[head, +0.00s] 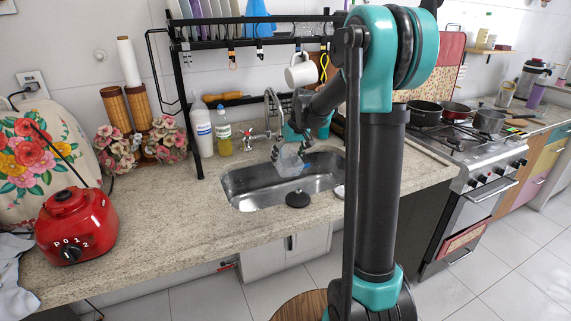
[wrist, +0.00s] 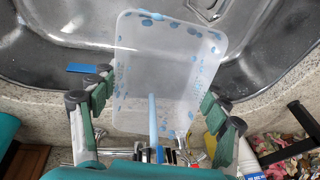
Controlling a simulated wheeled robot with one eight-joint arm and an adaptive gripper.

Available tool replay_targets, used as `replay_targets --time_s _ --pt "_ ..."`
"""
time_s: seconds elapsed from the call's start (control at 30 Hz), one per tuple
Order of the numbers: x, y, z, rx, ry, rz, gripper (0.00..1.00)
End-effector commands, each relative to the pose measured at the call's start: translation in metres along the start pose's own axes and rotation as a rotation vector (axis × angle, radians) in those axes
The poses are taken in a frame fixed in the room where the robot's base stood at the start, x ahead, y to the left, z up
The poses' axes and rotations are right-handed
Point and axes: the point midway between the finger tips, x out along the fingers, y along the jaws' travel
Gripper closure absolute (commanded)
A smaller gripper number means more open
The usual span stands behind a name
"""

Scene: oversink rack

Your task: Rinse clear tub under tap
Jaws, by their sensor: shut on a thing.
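The clear tub (wrist: 170,62) is see-through with blue spots on its walls. In the head view the tub (head: 290,160) hangs above the steel sink (head: 245,183), in front of the tap (head: 272,110). My gripper (wrist: 158,95) is shut on the tub, with a finger at each side; in the head view my gripper (head: 296,135) is partly hidden by my arm. The wrist view looks into the tub. A light blue streak (wrist: 152,115), which looks like water, runs between the tap end and the tub.
A red blender base (head: 75,225) stands on the counter at left. A white bottle (head: 201,130) and a yellow-green bottle (head: 223,135) stand left of the tap. The rack (head: 250,42) with a hanging white mug (head: 300,70) spans above. A blue flat piece (wrist: 82,68) lies by the sink edge.

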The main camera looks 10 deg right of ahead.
Motion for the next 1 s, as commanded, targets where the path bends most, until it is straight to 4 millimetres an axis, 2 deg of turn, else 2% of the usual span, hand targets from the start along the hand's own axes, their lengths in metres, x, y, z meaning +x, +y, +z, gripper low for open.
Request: replay_targets --time_s 0.27,1.0 --pt "-0.001 0.000 0.005 0.001 0.000 0.000 0.53" --pt "-0.015 -0.001 0.056 0.001 0.000 0.000 0.53"
